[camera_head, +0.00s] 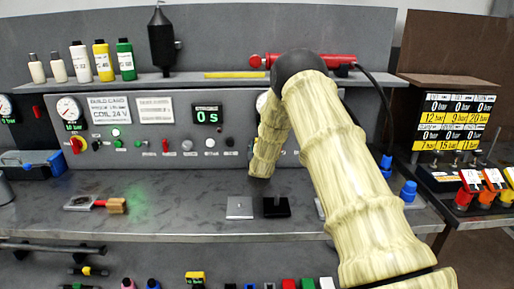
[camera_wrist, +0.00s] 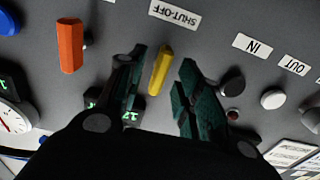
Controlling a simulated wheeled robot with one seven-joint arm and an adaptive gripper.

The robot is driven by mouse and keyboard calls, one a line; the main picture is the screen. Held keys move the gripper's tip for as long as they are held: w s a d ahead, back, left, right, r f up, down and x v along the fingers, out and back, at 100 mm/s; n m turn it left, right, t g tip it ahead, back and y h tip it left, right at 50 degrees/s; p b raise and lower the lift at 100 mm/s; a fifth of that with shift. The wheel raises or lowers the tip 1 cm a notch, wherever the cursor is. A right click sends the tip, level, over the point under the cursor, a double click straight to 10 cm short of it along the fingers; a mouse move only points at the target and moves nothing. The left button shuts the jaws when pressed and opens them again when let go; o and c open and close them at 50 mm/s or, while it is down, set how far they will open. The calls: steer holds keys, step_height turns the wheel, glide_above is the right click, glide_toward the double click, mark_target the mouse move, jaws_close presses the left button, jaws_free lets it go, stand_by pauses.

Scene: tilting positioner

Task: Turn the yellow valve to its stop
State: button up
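The yellow valve handle (camera_wrist: 159,74) shows in the wrist view as a short bar on the grey panel, slightly slanted, below the upside-down SHUT-OFF label (camera_wrist: 175,14). My gripper (camera_wrist: 160,63) is open, with one dark green-padded finger on each side of the handle. Gaps show between the handle and both fingers, so neither appears to touch it. I cannot tell how deep the handle sits between the fingertips. In the head view my arm covers this part of the panel, and the handle and my gripper cannot be made out.
An orange handle (camera_wrist: 70,46) stands left of the yellow one in the wrist view. A black knob (camera_wrist: 232,81) and a white knob (camera_wrist: 272,99) are to the right. In the head view, a shelf (camera_head: 190,79) with bottles runs above the panel, and a metal bench (camera_head: 170,219) lies below.

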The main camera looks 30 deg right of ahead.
steer(key=v, duration=0.8)
steer(key=shift+s, duration=0.3)
steer(key=shift+a, duration=0.1)
